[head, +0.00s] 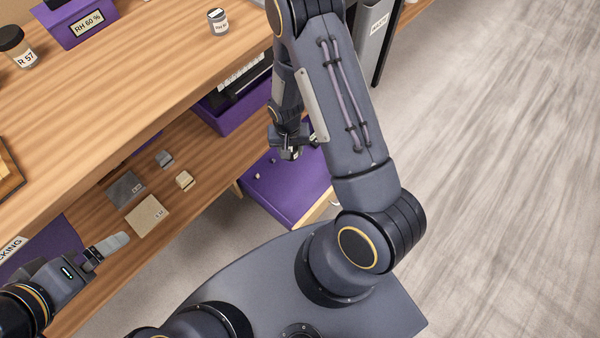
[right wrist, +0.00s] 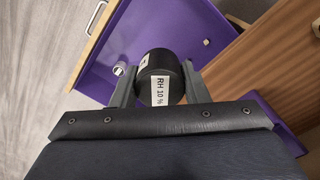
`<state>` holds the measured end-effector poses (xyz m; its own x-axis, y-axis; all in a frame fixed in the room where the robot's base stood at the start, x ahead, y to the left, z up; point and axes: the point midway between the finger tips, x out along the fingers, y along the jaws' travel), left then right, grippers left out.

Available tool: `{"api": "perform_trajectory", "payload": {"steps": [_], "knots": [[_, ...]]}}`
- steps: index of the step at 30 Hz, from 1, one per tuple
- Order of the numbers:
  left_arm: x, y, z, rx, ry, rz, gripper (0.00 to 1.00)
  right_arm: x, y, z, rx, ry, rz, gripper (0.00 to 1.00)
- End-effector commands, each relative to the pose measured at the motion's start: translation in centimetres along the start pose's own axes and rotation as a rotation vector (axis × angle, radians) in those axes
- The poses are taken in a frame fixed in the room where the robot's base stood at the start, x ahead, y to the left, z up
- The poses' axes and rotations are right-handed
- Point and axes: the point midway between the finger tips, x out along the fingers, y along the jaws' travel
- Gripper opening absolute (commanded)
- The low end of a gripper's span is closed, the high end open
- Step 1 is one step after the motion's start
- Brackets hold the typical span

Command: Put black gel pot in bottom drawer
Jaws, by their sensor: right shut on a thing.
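The black gel pot (right wrist: 160,75), with a white label reading "RH 10 %", is between the two fingers of my right gripper (right wrist: 160,88), which is shut on it. In the head view my right gripper (head: 290,153) hangs above the open bottom drawer (head: 290,195), a purple-lined drawer with a pale wooden front. The right wrist view shows the drawer's purple floor (right wrist: 190,22) behind the pot. I cannot make out the pot clearly in the head view. My left gripper (head: 98,252) is at the lower left, over the lower shelf; its jaw opening is unclear.
A small pale block (right wrist: 207,42) and a small pale round item (right wrist: 119,69) are in the drawer. A purple bin (head: 225,112) sits above it under the tabletop. A lower shelf holds several small blocks (head: 147,216). A dark jar (head: 17,45) stands on the tabletop.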

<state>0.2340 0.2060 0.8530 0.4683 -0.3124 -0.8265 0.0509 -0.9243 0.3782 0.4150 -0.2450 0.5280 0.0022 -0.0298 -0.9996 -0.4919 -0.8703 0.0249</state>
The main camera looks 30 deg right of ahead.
Motion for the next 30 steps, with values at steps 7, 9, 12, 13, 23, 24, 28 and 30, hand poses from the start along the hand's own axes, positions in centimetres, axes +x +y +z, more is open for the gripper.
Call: {"api": "perform_trajectory", "payload": {"steps": [7,9,12,13,23,24,28,30], "knots": [[6.8,-3.1,3.4,0.000,0.000,0.000,1.00,12.6,1.3,1.5,0.137,-0.010,-0.002,0.18],[8.2,-3.8,4.2,0.000,0.000,0.000,1.00,15.4,1.6,1.9,0.170,-0.012,-0.005,0.18],[10.0,-4.6,5.0,0.000,0.000,0.000,1.00,19.0,1.9,2.5,0.212,-0.015,-0.010,0.18],[10.4,-4.8,5.3,0.000,0.000,0.000,1.00,19.9,1.9,2.6,0.222,-0.015,-0.012,0.18],[12.7,-5.8,6.4,0.000,0.000,0.000,1.00,24.9,2.5,3.2,0.286,-0.020,-0.024,0.18],[12.8,-5.9,6.5,0.000,0.000,0.000,1.00,25.2,2.7,2.8,0.288,-0.019,-0.024,0.18],[13.6,-6.2,6.8,0.000,0.000,0.000,1.00,26.6,4.0,0.6,0.294,-0.019,-0.025,0.18],[14.0,-6.4,7.1,0.000,0.000,0.000,1.00,27.4,4.9,-0.9,0.294,-0.017,-0.025,0.18]]}}
